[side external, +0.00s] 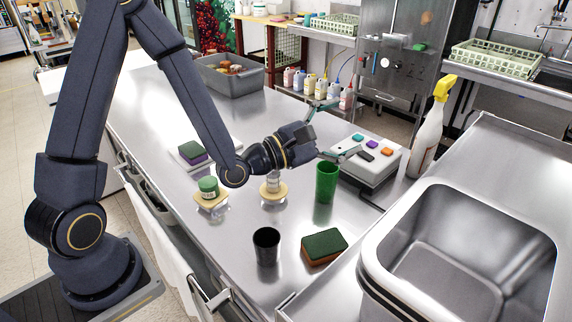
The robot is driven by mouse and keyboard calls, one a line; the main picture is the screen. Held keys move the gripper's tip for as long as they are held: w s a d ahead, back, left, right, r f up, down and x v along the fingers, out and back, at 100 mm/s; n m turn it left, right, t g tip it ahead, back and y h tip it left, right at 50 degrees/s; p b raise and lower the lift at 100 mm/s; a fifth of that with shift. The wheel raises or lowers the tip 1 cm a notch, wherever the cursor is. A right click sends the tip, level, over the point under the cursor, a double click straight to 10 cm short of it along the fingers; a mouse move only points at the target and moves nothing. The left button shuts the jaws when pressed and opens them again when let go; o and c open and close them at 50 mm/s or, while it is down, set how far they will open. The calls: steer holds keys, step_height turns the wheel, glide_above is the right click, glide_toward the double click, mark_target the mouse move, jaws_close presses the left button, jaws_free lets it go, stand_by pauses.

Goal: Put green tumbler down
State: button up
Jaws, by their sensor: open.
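The green tumbler (326,184) stands upright on the steel counter (225,240), right of centre in the side external view. My gripper (342,130) is open, with its fingers spread apart and pointing right. It is above and behind the tumbler in the picture, and the lower finger passes close over the tumbler's rim. Nothing shows between the fingers. Whether the lower finger touches the rim cannot be told.
A dark cup (266,248) and a green-brown sponge (325,245) are in front. A button box (368,158), spray bottle (428,135) and sink basin (450,250) are right. A grey bin (228,76) is behind.

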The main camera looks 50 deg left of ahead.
steer(key=a+f+n+t+y, duration=0.1)
steer(key=a+f+n+y, duration=0.25)
steer(key=n, duration=0.35)
steer(key=n+g+y, duration=0.2)
steer(key=n+y, duration=0.1)
steer(key=n, duration=0.3)
glide_toward(321, 173)
steer(key=w, duration=0.5)
steer(key=shift+w+a+f, duration=0.1)
steer(key=shift+w+a, duration=0.1)
steer(key=shift+w, duration=3.7)
